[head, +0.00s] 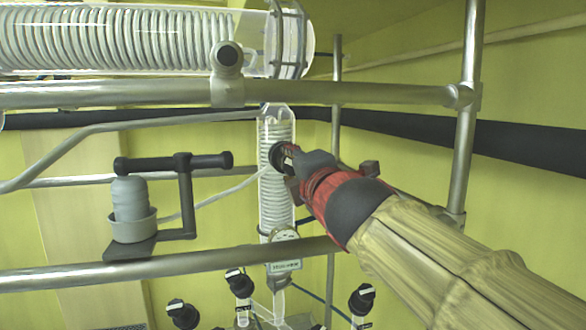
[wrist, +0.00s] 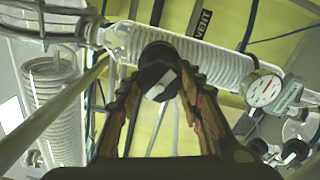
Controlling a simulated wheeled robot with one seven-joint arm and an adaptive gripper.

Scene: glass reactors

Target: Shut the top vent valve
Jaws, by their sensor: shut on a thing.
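The top vent valve shows as a round black knob (wrist: 157,58) with a white mark on its face, in the middle of the wrist view. A black "VENT" label (wrist: 200,22) is near it. In the head view the dark knob (head: 276,156) is at the upper part of the upright glass coil column (head: 277,205). My gripper (wrist: 160,80) is shut on the knob, one finger on each side. In the head view my gripper (head: 287,160) reaches in from the right and partly hides the knob. The white mark lies slanted in the wrist view.
A large glass coil (head: 130,40) lies across the top. Metal rails (head: 150,268) cross in front of the column. A round gauge (head: 285,234) is lower on the column. Several other black knobs (head: 239,283) are below. A grey bracket with a container (head: 130,205) is at left.

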